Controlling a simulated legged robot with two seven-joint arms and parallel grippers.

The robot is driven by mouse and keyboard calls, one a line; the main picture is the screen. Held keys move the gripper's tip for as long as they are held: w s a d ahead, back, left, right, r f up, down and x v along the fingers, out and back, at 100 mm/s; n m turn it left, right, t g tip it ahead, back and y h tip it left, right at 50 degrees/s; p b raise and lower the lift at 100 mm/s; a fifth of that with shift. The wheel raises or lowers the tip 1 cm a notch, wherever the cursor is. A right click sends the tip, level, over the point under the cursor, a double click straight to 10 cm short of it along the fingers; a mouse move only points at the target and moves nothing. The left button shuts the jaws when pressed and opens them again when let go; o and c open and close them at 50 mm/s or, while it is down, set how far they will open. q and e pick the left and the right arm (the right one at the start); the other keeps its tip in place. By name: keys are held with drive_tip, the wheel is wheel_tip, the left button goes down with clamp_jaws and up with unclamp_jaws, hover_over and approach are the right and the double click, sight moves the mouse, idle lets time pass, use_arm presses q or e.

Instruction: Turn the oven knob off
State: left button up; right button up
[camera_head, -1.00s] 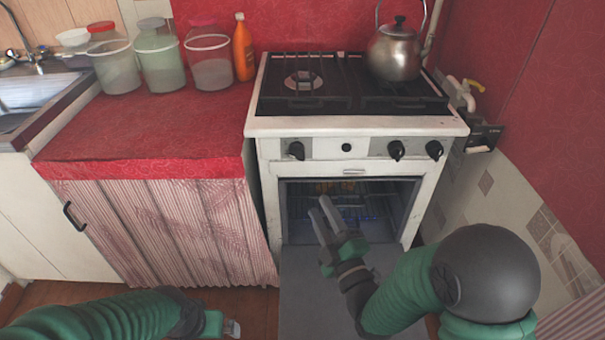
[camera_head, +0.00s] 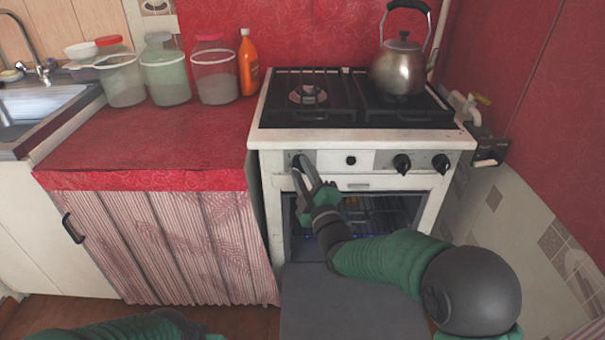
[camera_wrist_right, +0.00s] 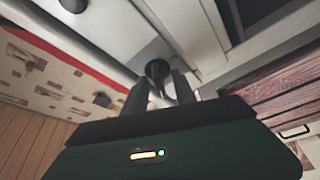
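The white oven (camera_head: 360,140) has a black knob at the left of its front panel; this left knob (camera_wrist_right: 157,69) shows in the right wrist view. Two more black knobs, a middle-right knob (camera_head: 402,163) and a far-right knob (camera_head: 441,163), sit on the panel's right half. My right gripper (camera_head: 302,168) is open at the left knob and partly covers it in the head view. In the right wrist view its fingers (camera_wrist_right: 161,90) are apart, with the knob at their tips; contact is unclear. Of my left arm only the forearm shows at the bottom edge.
The oven door (camera_head: 345,302) hangs open below my right arm. A kettle (camera_head: 399,68) stands on the stove top. A red counter (camera_head: 160,135) with jars and an orange bottle (camera_head: 248,65) is to the left. Pipes and a wall lie close on the right.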

clamp_jaws()
drive_tip(key=shift+f, duration=0.15)
drive_tip(key=shift+a+f+m+t+h+b, duration=0.15)
drive_tip(key=shift+m+t+h+b, duration=0.7)
drive_tip(key=shift+m, duration=1.9)
drive_tip(key=shift+a+f+m+t+h+b, duration=0.1)
drive_tip(key=shift+m+t+h+b, duration=0.25)
drive_tip(key=shift+m+h+b, duration=1.7)
drive_tip(key=shift+a+f+m+t+h+b, duration=0.25)
drive_tip(key=shift+m+t+b, duration=0.35)
drive_tip(key=shift+m, duration=2.8)
drive_tip(key=shift+d+r+m+h, duration=0.1)
drive_tip(key=shift+r+m+h, duration=0.1)
drive_tip(key=shift+m+h, duration=0.1)
